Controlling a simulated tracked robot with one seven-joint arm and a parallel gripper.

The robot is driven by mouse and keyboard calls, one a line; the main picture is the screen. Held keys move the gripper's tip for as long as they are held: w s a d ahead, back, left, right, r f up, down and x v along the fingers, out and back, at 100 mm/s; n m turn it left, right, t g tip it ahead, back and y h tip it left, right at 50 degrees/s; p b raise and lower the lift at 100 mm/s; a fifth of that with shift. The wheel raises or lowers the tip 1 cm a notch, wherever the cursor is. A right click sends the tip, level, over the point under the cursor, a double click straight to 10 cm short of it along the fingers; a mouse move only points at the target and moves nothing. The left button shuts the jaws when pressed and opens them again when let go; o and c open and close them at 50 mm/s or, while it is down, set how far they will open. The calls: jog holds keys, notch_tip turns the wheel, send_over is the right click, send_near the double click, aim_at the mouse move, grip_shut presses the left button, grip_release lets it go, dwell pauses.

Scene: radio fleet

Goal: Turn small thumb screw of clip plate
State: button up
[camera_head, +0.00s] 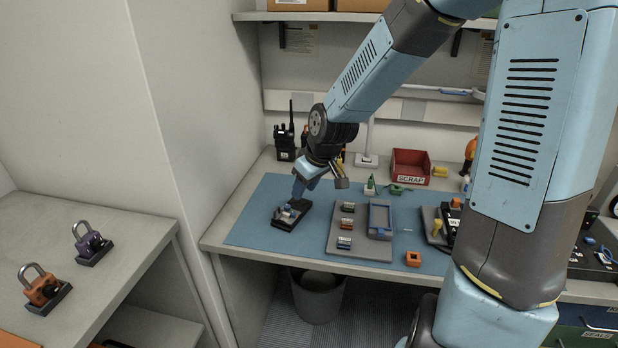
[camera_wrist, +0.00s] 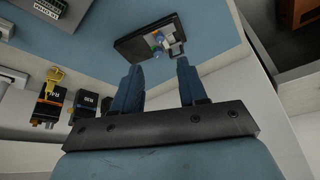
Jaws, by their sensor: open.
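A small black plate (camera_head: 285,222) with a blue, grey and white fitting on it lies at the left of the blue mat in the head view. It also shows at the top of the wrist view (camera_wrist: 133,43). A small silver part (camera_wrist: 174,47) stands at the fitting's right side there; I cannot tell whether it is the thumb screw. My gripper (camera_wrist: 160,66) is open, with two blue fingers apart and nothing seen between them. The fingertips point toward the fitting and show just short of it; contact cannot be told. In the head view my gripper (camera_head: 298,187) hangs just above the plate.
A grey tray (camera_head: 340,246) with several small labelled blocks lies right of the plate, with a blue-grey frame (camera_head: 380,218) on it. A black radio (camera_head: 285,143) stands behind, near a red scrap bin (camera_head: 411,165). Padlocks (camera_head: 90,240) stand on the left bench.

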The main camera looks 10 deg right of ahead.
jog(key=shift+v, duration=1.65)
jog(key=shift+r, duration=0.1)
